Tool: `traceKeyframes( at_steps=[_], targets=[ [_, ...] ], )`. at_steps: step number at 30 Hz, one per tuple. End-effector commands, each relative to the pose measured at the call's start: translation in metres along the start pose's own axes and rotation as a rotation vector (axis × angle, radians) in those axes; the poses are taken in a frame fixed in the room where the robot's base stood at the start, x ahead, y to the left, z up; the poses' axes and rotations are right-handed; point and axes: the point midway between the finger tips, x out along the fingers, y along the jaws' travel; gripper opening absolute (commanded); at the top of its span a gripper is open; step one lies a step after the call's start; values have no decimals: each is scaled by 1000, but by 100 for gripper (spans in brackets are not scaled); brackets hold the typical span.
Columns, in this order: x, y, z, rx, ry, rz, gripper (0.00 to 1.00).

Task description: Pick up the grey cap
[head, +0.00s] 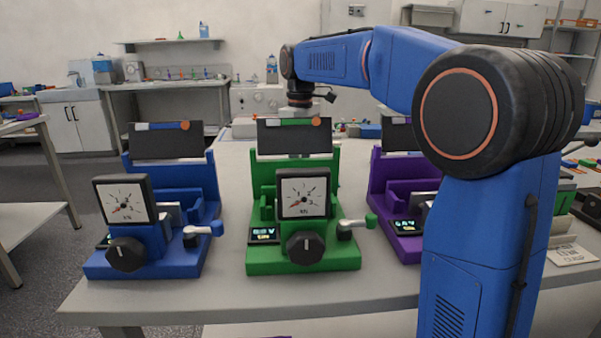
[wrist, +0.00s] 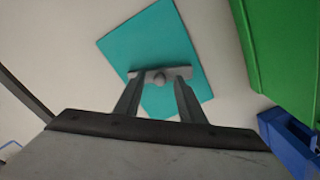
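In the wrist view, a light grey piece (wrist: 160,78), which looks like the grey cap, shows as a short bar with a small round knob at its middle. It appears over a teal square sheet (wrist: 150,40). My gripper (wrist: 160,80) has its two dark fingers apart, with the knob between the fingertips and a gap on either side. The ends of the bar reach out past the fingers. I cannot tell whether the fingertips touch the bar or how high they are above it. In the head view, the gripper and cap are hidden behind the green station.
A green station (head: 305,255) stands in the middle of the table, a blue one (head: 150,265) to its left and a purple one (head: 400,245) to its right. In the wrist view, a green block edge (wrist: 285,45) and a blue part (wrist: 288,138) lie to the right.

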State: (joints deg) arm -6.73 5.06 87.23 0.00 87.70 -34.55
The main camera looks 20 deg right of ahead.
Motion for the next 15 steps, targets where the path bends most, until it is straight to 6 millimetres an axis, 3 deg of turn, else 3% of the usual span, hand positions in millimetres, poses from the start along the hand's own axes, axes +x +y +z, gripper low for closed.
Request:
traceKeyframes(
  at_steps=[5, 9, 10, 15],
  targets=[
    [0, 0, 0, 0, 0, 0, 36],
    [0, 0, 0, 0, 0, 0, 3],
    [0, 0, 0, 0, 0, 0, 0],
    [0, 0, 0, 0, 0, 0, 0]
  ],
)
